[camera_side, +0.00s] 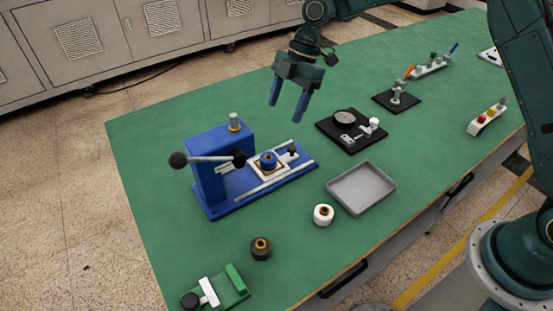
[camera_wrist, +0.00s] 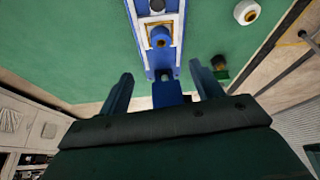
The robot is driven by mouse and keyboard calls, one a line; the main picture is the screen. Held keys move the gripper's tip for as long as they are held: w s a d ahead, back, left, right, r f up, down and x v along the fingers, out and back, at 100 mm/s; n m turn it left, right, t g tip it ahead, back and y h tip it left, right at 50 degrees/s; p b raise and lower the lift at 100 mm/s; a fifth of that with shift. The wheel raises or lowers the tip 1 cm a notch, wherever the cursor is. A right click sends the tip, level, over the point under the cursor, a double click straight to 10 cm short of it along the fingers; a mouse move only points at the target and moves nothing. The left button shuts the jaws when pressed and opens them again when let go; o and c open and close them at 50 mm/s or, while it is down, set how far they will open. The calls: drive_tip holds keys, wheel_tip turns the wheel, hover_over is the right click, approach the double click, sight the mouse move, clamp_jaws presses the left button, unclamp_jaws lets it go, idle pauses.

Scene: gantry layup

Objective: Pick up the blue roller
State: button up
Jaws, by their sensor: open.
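The blue roller (camera_side: 267,161) is a short blue cylinder with a brass-coloured bore. It stands upright in a pale square holder on the bed of a blue press fixture (camera_side: 217,205). In the wrist view the roller (camera_wrist: 159,36) shows ahead of the fingers, beyond their tips. My gripper (camera_side: 287,112) is open and empty, its two blue fingers pointing down above the table, up and to the right of the fixture in the side view. In the wrist view my gripper (camera_wrist: 163,80) has its fingers apart with nothing held between them.
The fixture's lever with black knobs (camera_side: 210,159) sticks out left. A white roller (camera_side: 323,214), black roller (camera_side: 261,248) and grey tray (camera_side: 362,188) sit in front. A green clamp (camera_side: 217,290) is at front left. A black plate with a dial (camera_side: 351,130) lies right.

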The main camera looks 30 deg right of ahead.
hover_over(269, 157)
drive_tip(key=d, duration=0.2)
drive_tip(key=shift+w+d+f, duration=0.1)
drive_tip(key=shift+w+f, duration=0.05)
drive_tip(key=shift+f, duration=1.85)
drive_tip(key=shift+w+d+f, duration=0.1)
drive_tip(key=shift+w+f, duration=0.05)
drive_tip(key=shift+f, duration=1.85)
drive_tip(key=shift+x, duration=2.6)
drive_tip(key=c, duration=1.2)
drive_tip(key=shift+r, duration=0.1)
wheel_tip(269, 157, up, 20)
drive_tip(key=shift+f, duration=0.1)
